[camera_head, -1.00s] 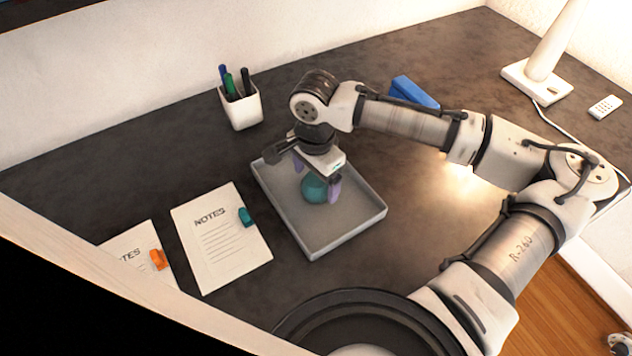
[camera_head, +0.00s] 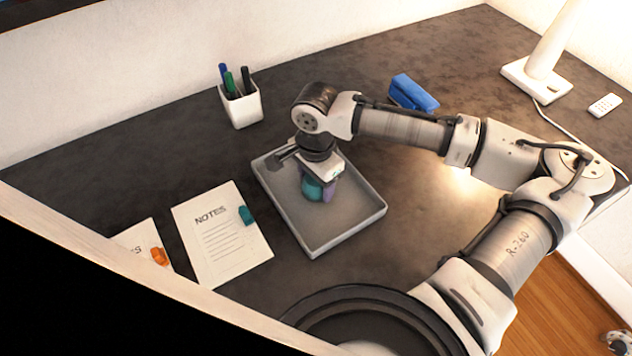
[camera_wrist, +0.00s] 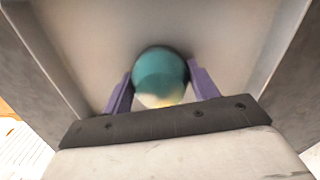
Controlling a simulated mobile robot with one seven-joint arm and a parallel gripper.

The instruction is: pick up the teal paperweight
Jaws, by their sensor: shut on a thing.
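The teal paperweight (camera_head: 312,188) is a round ball in the grey tray (camera_head: 347,237) on the dark desk. In the wrist view the paperweight (camera_wrist: 160,76) sits between the two purple fingers of my gripper (camera_wrist: 161,92), one on each side. My gripper (camera_head: 320,189) points down into the tray and is shut on the paperweight. The wrist view shows the paperweight's teal top and a pale lower patch. Whether it touches the tray floor cannot be told.
Two notes pads, one with a teal clip (camera_head: 246,215) and one with an orange clip (camera_head: 159,256), lie left of the tray. A white pen cup (camera_head: 241,108) stands behind it. A blue stapler-like object (camera_head: 413,93) lies behind my arm. A lamp base (camera_head: 537,82) is far right.

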